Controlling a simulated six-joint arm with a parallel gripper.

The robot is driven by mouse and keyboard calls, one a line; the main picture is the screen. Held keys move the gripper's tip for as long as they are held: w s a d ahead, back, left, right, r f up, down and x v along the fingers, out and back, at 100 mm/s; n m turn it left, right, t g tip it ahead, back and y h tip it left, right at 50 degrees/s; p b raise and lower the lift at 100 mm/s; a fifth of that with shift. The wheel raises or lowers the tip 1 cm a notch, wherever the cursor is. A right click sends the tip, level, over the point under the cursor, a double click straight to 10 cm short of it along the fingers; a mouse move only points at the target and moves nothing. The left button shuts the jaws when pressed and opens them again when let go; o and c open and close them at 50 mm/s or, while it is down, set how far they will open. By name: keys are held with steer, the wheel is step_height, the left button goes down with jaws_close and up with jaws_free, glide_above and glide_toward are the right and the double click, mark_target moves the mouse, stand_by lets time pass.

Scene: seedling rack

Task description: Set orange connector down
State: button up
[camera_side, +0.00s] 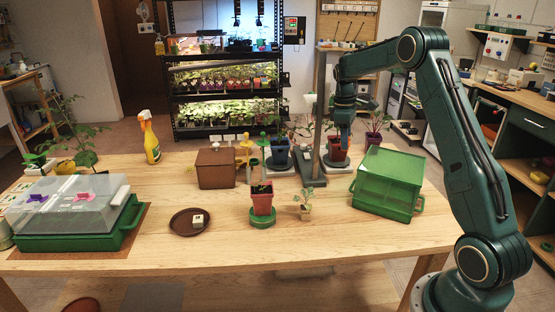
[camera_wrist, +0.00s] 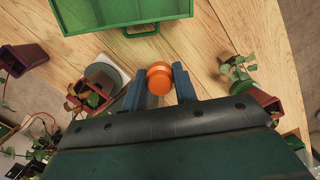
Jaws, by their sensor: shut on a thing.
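The orange connector (camera_wrist: 159,80) sits between the two blue fingers of my gripper (camera_wrist: 160,84) in the wrist view. The fingers are shut on it from both sides. In the side view my gripper (camera_side: 345,127) points down near the back right of the table, beside the grey upright stand (camera_side: 320,110). The connector is hard to make out there. A reddish pot (camera_side: 336,152) stands just below the gripper. I cannot tell how high the connector is above the table.
A green crate (camera_side: 388,185) stands to the right; its green wall (camera_wrist: 120,28) also shows in the wrist view. A brown box (camera_side: 215,168), a blue pot (camera_side: 280,155) and a red pot (camera_side: 262,200) stand mid-table. The front of the table is mostly clear.

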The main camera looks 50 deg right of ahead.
steer(key=s+a+f+m, duration=0.1)
steer(key=a+f, duration=0.3)
steer(key=a, duration=0.7)
steer(key=a+f+m, duration=0.1)
steer(key=a+f, duration=0.3)
steer(key=a, duration=0.6)
steer(key=s+a+f+m, duration=0.1)
steer(key=a+f, duration=0.3)
steer(key=a, duration=0.7)
steer(key=w+d+r+m+y, duration=0.1)
steer(key=w+r+m, duration=0.7)
steer(key=w+r, duration=0.3)
steer(key=w+d+f+m+t, duration=0.1)
steer(key=w+d+f+m, duration=0.2)
steer(key=w+m, duration=0.5)
steer(key=w+d+f+m+t, duration=0.1)
steer(key=w+d+f+m, duration=0.3)
steer(key=m, duration=1.4)
steer(key=w+f, duration=0.1)
steer(key=w, duration=0.3)
steer(key=shift+w+f+t, duration=0.15)
steer(key=shift+w+t, duration=0.05)
steer(key=shift+t, duration=0.2)
steer(key=shift+d, duration=0.1)
steer(key=shift+f, duration=4.05)
